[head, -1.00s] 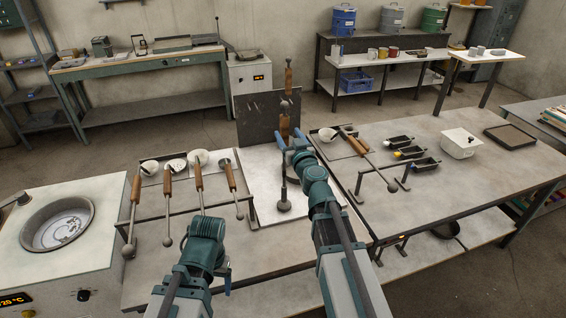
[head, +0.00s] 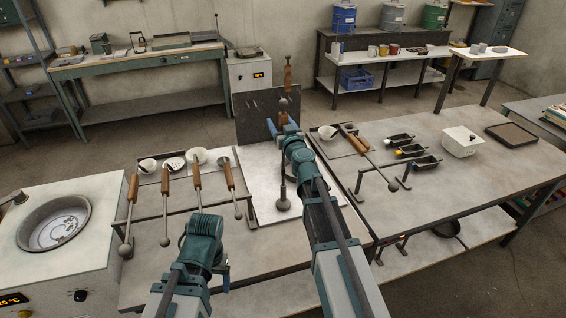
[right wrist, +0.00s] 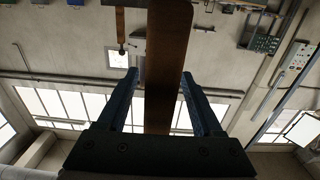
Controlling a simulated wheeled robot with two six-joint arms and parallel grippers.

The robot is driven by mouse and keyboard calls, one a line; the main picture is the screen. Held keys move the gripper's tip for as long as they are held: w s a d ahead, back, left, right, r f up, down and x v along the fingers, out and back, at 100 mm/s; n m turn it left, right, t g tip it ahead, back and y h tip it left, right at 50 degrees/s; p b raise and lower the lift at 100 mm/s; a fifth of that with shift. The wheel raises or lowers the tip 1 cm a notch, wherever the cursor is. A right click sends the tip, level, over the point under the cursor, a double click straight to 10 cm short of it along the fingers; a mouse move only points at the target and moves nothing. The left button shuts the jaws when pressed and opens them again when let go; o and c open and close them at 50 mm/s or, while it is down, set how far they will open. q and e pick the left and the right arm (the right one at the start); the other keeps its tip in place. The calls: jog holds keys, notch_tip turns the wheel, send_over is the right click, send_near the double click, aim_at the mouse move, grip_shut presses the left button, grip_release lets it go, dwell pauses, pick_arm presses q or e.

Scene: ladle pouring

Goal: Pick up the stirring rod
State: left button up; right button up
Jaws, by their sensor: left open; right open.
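A long rod with a brown wooden handle (head: 283,108) and a dark ball end (head: 283,204) stands upright at the middle of the bench, in front of a dark panel. I take it to be the stirring rod. My right gripper (head: 284,125) is at its handle, which it partly hides. In the right wrist view, my right gripper's blue fingers (right wrist: 163,100) are open, with a brown wooden handle (right wrist: 165,65) between them and gaps on both sides. My left gripper (head: 224,277) is low over the bench's near left part, empty and mostly hidden by my wrist.
Several wooden-handled tools (head: 197,180) lean on a rack at left, with small white bowls behind. Another tool rests on a right rack (head: 376,178). A heated pot (head: 54,222) stands at far left. Black moulds (head: 411,151) and a white box (head: 460,141) are at right.

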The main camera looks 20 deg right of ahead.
grip_shut()
dwell(1.3)
